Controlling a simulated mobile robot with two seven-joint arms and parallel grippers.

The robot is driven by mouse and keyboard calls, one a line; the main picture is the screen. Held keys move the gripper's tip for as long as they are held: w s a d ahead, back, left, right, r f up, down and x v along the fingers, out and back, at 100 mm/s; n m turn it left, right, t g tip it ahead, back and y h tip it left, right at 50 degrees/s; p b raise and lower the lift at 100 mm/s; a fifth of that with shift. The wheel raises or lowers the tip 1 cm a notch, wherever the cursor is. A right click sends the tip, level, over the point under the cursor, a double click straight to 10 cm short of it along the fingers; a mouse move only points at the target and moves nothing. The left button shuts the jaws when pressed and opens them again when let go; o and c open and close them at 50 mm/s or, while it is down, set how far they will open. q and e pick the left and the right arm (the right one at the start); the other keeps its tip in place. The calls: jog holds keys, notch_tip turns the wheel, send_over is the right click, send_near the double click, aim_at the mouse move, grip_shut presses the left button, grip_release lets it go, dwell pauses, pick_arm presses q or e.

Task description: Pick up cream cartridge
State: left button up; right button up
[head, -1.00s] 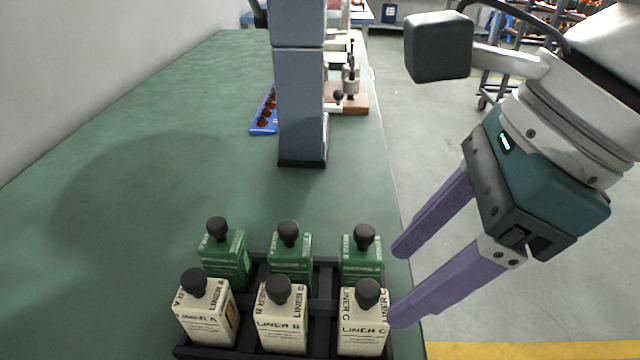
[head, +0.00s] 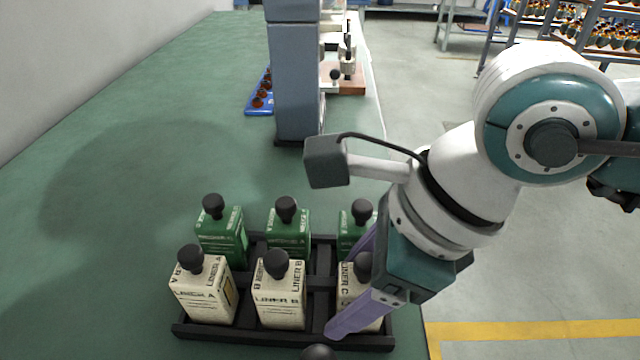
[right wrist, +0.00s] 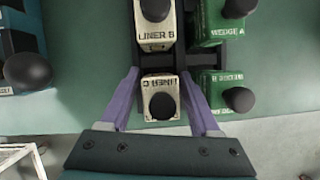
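Three cream cartridges with black knobs stand upright in the front row of a black tray (head: 205,331): LINER A (head: 204,293), LINER B (head: 280,298) and LINER C (head: 352,290). My right gripper (head: 345,290) is over LINER C and partly hides it in the head view. In the right wrist view my right gripper (right wrist: 158,76) has its purple fingers apart, one on each side of a cream cartridge (right wrist: 158,84), with narrow gaps beside it. LINER B (right wrist: 156,35) stands beyond it there. My left gripper is not in view.
Several green cartridges (head: 288,228) stand in the row behind the cream ones. A grey column (head: 294,85), a blue tray (head: 258,100) and a fixture (head: 347,65) are farther back. The green bench top (head: 130,150) is clear at left; its right edge is close to the tray.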

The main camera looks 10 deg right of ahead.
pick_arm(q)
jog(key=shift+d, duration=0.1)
pick_arm(e)
grip_shut()
dwell(0.4)
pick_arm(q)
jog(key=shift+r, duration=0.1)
pick_arm(e)
jog(key=shift+r, duration=0.5)
pick_arm(q)
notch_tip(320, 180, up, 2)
jog(key=shift+p, duration=1.1)
pick_arm(e)
notch_tip(320, 180, up, 19)
